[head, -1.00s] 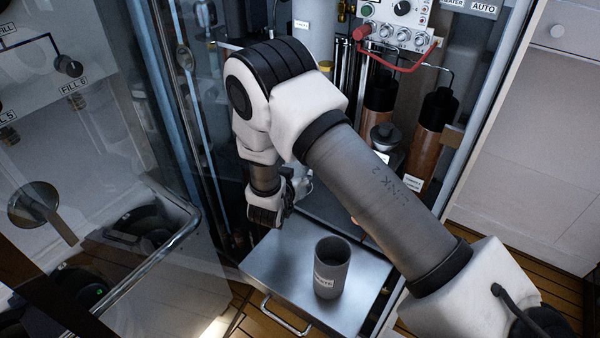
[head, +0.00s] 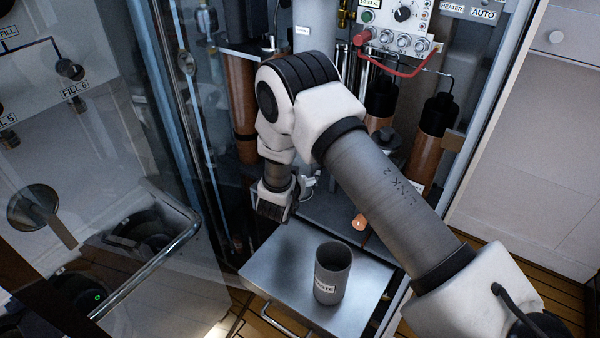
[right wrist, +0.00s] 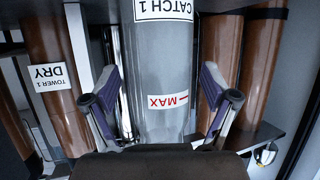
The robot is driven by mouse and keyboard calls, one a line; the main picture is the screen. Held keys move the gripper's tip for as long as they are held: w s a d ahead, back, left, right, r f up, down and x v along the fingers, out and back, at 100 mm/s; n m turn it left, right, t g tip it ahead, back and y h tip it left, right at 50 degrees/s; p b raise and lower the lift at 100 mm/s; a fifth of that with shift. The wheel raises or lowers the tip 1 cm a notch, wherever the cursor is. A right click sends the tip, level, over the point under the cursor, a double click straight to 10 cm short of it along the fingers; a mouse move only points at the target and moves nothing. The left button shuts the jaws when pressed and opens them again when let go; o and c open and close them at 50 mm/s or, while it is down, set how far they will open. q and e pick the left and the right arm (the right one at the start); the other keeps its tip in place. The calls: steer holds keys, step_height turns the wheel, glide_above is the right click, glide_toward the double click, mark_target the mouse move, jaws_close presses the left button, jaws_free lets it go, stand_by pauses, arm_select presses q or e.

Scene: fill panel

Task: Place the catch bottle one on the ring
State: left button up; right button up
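Catch bottle one (right wrist: 160,70) is a grey, translucent upright cylinder with a "CATCH 1" label and a red "MAX" mark in the right wrist view. A grey cylinder with a small white label (head: 317,28) stands behind my right arm in the head view, its lower part hidden. My right gripper (right wrist: 160,75) is open, one finger on each side of the bottle in the picture, with gaps to it. I cannot tell whether the bottle is between the fingers in depth. In the head view, this gripper (head: 272,208) hangs above the tray's back edge. I cannot make out the ring.
A grey labelled cup (head: 333,272) stands on the metal pull-out tray (head: 275,262). Brown cylinders (head: 434,140) stand inside the cabinet; one labelled "TOWER 1 DRY" (right wrist: 50,50) is left of the bottle. A control panel (head: 395,28) with a red hose is above. A glass door (head: 140,150) is at left.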

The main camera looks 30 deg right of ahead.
steer(key=shift+r, duration=0.2)
steer(key=p+v, duration=0.1)
steer(key=v, duration=1.1)
steer(key=shift+f, duration=0.1)
stand_by(0.7)
